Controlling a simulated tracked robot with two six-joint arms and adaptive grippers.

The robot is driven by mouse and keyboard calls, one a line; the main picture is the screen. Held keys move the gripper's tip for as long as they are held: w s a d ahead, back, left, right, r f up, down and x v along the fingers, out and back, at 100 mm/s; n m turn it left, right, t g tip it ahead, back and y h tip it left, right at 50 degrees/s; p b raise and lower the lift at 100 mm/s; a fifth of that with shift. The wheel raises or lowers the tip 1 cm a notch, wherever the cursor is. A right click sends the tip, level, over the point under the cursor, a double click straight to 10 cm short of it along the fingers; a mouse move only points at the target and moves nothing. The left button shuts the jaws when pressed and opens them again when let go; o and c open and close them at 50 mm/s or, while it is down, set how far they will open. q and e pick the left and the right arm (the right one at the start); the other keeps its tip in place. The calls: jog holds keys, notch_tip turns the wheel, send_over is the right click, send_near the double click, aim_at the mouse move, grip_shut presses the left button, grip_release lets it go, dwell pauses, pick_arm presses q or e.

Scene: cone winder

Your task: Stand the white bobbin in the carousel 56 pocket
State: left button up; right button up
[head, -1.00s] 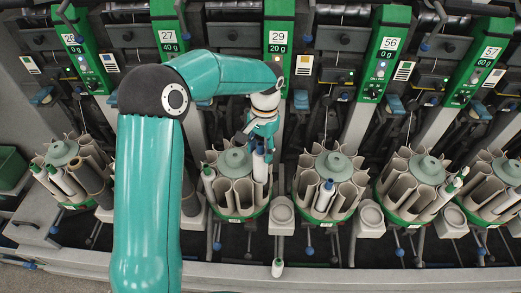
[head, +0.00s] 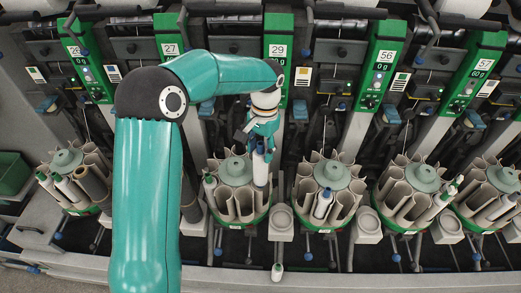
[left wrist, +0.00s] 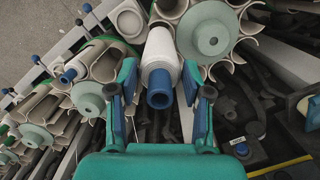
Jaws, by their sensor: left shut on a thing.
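My left gripper (head: 262,143) is shut on a white bobbin (head: 261,172) with a blue tip, near the right side of the carousel (head: 228,203) below the 29 sign. In the left wrist view the bobbin (left wrist: 160,55) stands between the two fingers (left wrist: 160,98), its blue tip toward the camera. Its lower end overlaps the carousel's right rim; I cannot tell whether it is inside a pocket. The 56 sign (head: 385,54) is on a green post at right. The carousel (head: 347,202) down-left of it holds another blue-tipped white bobbin (head: 322,203) in a front pocket. My right gripper is out of view.
More carousels stand at right (head: 400,212) and far left (head: 66,158), some holding bobbins. Small grey cups (head: 281,218) sit between carousels. A small white bobbin-like piece (head: 277,271) stands in front. My left arm covers part of the left side.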

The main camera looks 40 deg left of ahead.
aim_at(260, 144)
pick_arm(q)
jog(key=shift+r, duration=0.1)
jog(key=shift+r, duration=2.2)
jog(key=shift+f, duration=0.1)
